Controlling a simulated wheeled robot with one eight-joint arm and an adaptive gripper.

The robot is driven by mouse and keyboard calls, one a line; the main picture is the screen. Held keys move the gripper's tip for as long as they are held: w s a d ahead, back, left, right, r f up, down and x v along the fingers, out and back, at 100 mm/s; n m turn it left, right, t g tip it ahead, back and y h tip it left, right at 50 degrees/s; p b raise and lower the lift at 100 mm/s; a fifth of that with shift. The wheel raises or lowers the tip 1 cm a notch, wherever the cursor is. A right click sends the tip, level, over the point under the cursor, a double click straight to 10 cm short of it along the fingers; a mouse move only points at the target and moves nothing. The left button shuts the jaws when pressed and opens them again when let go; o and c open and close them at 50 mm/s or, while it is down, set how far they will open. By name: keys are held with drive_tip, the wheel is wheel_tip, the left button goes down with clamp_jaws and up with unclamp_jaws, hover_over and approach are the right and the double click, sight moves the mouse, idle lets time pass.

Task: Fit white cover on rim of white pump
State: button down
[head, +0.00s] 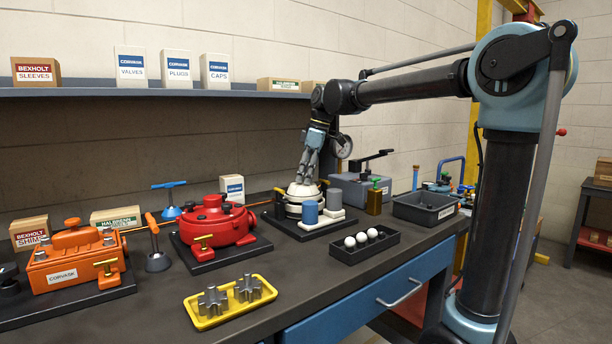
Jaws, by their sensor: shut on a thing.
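The white pump (290,209) stands on a dark base plate on the workbench, right of the red pump. The white cover (302,189) is at the top of the white pump, below my gripper (308,175). My gripper points down and its fingers are shut on the cover. The cover looks roughly level over the rim. I cannot tell from here whether it is fully seated or slightly above the rim. The fingers and the cover hide most of the rim.
A grey-blue cylinder (310,212) and another cylinder (333,199) stand close in front of the white pump. The red pump (215,225) is at left, the orange one (75,258) further left. A black tray (364,245) holds several white balls. A yellow tray (205,318) holds metal parts.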

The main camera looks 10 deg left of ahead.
drive_tip(key=shift+f, duration=0.75)
drive_tip(key=c, duration=1.3)
unclamp_jaws()
drive_tip(key=shift+r, duration=3)
drive_tip(key=v, duration=1.2)
